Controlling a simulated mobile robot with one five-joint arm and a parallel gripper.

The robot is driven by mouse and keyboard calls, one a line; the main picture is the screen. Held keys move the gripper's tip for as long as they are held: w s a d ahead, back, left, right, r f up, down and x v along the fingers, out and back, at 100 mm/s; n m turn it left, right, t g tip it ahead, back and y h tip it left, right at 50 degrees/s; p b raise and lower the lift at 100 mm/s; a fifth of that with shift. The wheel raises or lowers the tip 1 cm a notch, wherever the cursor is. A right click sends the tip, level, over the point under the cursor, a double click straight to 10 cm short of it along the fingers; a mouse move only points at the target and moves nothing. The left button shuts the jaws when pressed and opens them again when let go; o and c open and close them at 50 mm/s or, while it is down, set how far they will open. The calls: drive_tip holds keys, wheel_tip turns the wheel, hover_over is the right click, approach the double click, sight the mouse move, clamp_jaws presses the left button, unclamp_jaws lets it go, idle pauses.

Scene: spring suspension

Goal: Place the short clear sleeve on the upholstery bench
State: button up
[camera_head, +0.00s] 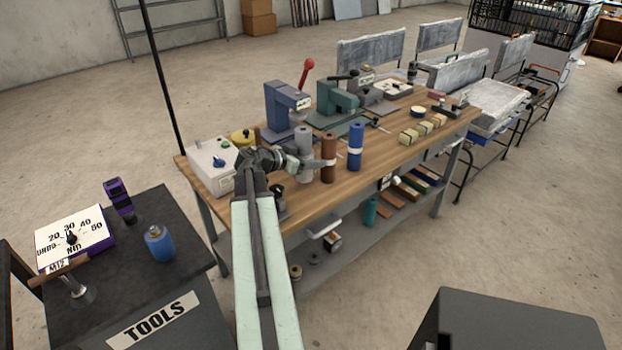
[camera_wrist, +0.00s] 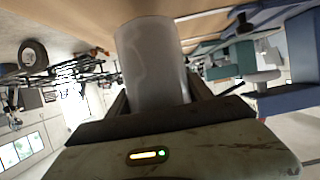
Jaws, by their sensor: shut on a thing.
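My gripper (camera_head: 305,163) is over the front part of the wooden-topped bench (camera_head: 218,182), which I take as the upholstery bench. In the wrist view it is shut on a pale grey, translucent cylinder (camera_wrist: 152,62), which I take as the short clear sleeve. A pale grey cylinder (camera_head: 304,140) shows upright at the gripper in the head view and looks like the same piece.
A brown roll (camera_head: 328,157) and a blue roll (camera_head: 356,146) stand close to the right of my gripper. A blue press (camera_head: 285,107) and a green press (camera_head: 337,100) stand behind. A white box (camera_head: 211,164) is at left. Small blocks (camera_head: 424,128) lie to the right.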

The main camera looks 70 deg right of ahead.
drive_tip(key=shift+f+b, duration=1.95)
drive_tip(key=shift+f, duration=0.05)
drive_tip(key=shift+r, duration=0.25)
drive_tip(key=shift+f, duration=0.15)
drive_tip(key=o, duration=1.3)
drive_tip(key=p+v, duration=0.5)
drive_tip(key=v, duration=0.7)
